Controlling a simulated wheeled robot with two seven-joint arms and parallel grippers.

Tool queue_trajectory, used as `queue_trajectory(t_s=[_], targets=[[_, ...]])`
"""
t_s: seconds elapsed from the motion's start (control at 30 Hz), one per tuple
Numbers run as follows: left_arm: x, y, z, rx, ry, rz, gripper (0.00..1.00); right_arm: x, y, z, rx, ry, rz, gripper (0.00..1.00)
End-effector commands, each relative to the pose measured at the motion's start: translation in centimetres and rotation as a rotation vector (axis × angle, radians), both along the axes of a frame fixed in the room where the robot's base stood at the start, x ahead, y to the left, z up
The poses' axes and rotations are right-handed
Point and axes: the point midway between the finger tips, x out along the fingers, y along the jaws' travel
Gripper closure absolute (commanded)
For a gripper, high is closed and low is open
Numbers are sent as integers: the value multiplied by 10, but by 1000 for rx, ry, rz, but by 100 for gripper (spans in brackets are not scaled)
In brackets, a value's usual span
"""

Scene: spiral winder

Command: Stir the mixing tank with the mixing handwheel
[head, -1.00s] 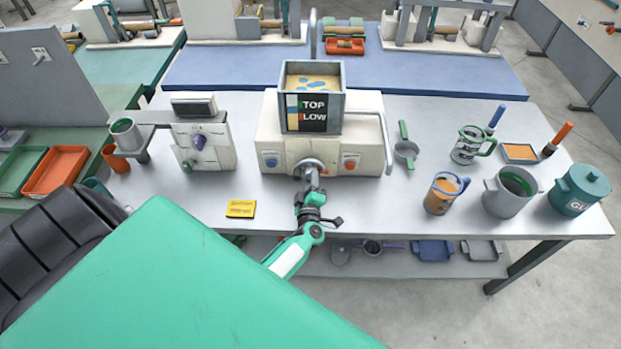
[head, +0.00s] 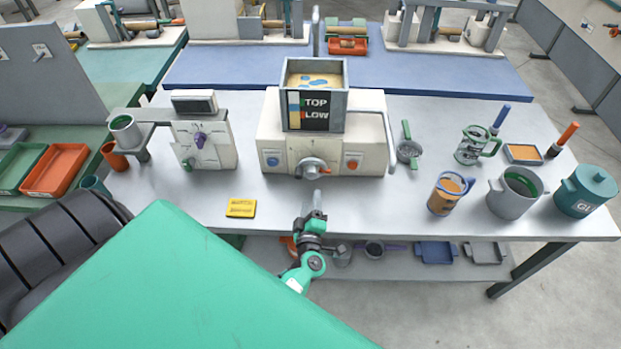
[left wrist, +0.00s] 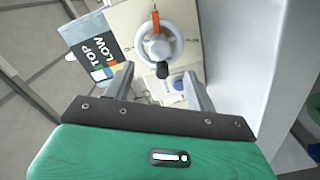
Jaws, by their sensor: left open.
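The mixing tank (head: 313,124) is a grey open box with tan contents and blue patches, marked TOP and LOW, on a cream machine body (head: 350,135). The mixing handwheel (head: 313,168) is on the machine's front; in the left wrist view the handwheel (left wrist: 148,48) is a pale ring with an orange mark and a black knob (left wrist: 163,70). My left gripper (head: 316,196) is open and empty in front of the handwheel, apart from it. In the left wrist view its fingers (left wrist: 157,85) stand either side, below the knob. My right gripper is not in view.
A grey device (head: 205,145) with a purple knob stands left, and a yellow card (head: 241,208) lies in front. A strainer (head: 408,150), an orange-filled mug (head: 446,195), a grey pot (head: 514,192) and a teal pot (head: 586,190) stand right. The front table middle is clear.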

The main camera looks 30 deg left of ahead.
Motion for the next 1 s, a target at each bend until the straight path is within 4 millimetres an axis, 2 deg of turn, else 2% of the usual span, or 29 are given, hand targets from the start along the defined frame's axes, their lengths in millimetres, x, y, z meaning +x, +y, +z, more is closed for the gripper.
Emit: queue_trajectory(t_s=[0.1, 0.33, 1.0], targets=[[-20, -12, -3, -3, 1, 0, 44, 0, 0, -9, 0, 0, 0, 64], [-40, -25, -1, -2, 1, 0, 44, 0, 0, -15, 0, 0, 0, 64], [-44, -27, 0, 0, 0, -1, 44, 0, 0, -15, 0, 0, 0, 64]])
